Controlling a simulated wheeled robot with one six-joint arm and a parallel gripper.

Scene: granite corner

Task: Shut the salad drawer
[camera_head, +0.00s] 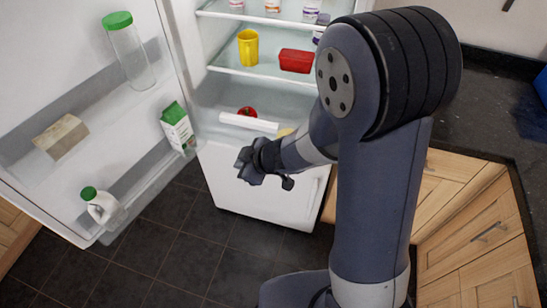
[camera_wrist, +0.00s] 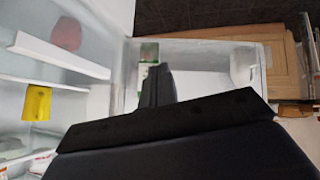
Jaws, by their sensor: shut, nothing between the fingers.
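The salad drawer (camera_head: 249,122) is low in the open fridge, with a white strip along its front. It stands out, with its inside showing behind the strip. A red round item (camera_head: 247,112) lies behind the strip, and a yellowish item (camera_head: 284,132) is partly hidden by my arm. My gripper (camera_head: 246,168) is shut and empty, below and in front of the drawer, before the white lower door. In the wrist view the drawer's white strip (camera_wrist: 58,55) is at upper left, apart from the dark fingers (camera_wrist: 157,85).
The open fridge door (camera_head: 75,75) fills the left, holding a green-capped bottle (camera_head: 130,55), a carton (camera_head: 177,125) and a milk jug (camera_head: 103,207). A yellow mug (camera_head: 248,48) and red container (camera_head: 296,61) stand on a shelf above. Wooden cabinets (camera_head: 470,240) are right.

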